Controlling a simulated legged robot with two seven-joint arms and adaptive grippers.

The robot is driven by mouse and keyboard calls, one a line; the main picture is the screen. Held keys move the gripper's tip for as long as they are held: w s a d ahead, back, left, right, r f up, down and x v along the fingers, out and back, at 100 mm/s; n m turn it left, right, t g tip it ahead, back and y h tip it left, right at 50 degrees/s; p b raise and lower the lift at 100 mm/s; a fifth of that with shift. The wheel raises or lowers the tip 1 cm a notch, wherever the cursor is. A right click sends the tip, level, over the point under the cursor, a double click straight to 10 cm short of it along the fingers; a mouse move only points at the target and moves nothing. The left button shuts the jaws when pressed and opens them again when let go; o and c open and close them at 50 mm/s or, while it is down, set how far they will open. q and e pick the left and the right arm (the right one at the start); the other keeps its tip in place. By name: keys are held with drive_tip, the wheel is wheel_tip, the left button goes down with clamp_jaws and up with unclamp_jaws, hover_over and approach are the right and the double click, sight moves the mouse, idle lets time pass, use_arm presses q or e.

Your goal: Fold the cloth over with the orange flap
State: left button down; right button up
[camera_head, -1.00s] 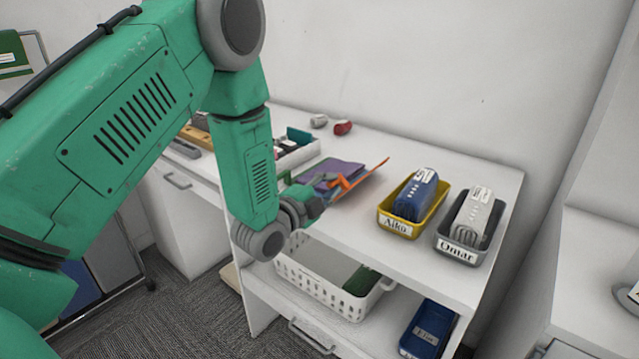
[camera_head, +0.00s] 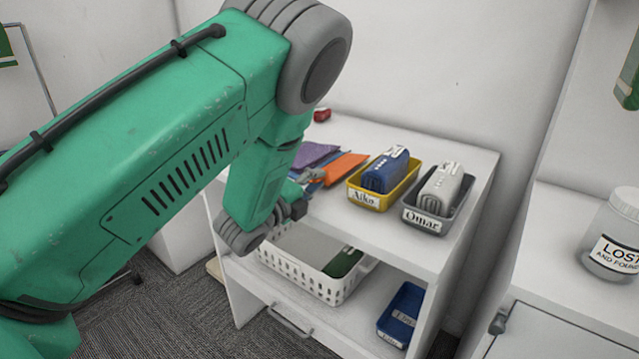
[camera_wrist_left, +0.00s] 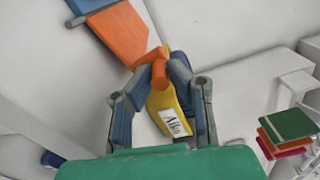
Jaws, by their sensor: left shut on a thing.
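The cloth lies on the white table's top, with a purple part (camera_head: 311,154) and an orange flap (camera_head: 343,168) stretching right from it toward the yellow bin. In the wrist view the orange flap (camera_wrist_left: 118,36) runs down from a blue part (camera_wrist_left: 88,4) at the top left edge. My left gripper (camera_head: 306,180) is at the cloth's near side, and its arm hides part of the cloth. In the wrist view my left gripper (camera_wrist_left: 160,68) is shut, with the orange end pinched between its fingertips. My right gripper is in no view.
A yellow bin (camera_head: 357,196) labelled Aiko and a grey bin (camera_head: 421,221) labelled Omar, each holding an item, stand right of the cloth. A white basket (camera_head: 300,272) and a blue bin (camera_head: 388,335) sit on the shelf below. A jar (camera_head: 618,235) stands far right.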

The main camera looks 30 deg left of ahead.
use_arm(q)
drive_tip(key=shift+d+f, duration=0.25)
drive_tip(key=shift+f, duration=0.05)
drive_tip(key=shift+a, duration=0.1)
drive_tip(key=c, duration=1.5)
unclamp_jaws()
drive_tip(key=shift+c, duration=0.2)
drive_tip(key=shift+a, duration=0.1)
drive_tip(key=s, duration=1.1)
drive_tip(key=shift+s+a, duration=0.4)
drive_tip(key=shift+a, duration=0.05)
